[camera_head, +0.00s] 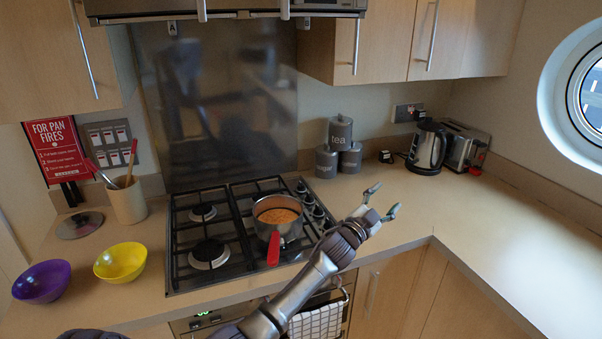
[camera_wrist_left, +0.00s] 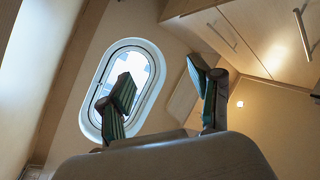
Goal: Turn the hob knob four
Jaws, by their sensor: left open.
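The gas hob (camera_head: 183,272) is set in the counter, left of the middle in the head view. A column of small dark hob knobs (camera_head: 309,199) runs along its right side. I cannot read which is number four, and the nearer knobs are partly hidden by the pan and my arm. My left gripper (camera_head: 384,199) is open and empty, right of the knobs and apart from them, above the counter. In the left wrist view its two fingers (camera_wrist_left: 160,76) stand apart with nothing between them, facing the porthole wall. My right gripper is not in view.
A pan (camera_head: 280,229) with orange food and a red handle (camera_head: 273,250) sits on the hob near the knobs. Canisters (camera_head: 326,162), a kettle (camera_head: 427,148) and a toaster (camera_head: 462,148) stand behind. Bowls (camera_head: 121,263) are at left. The right counter (camera_head: 480,220) is clear.

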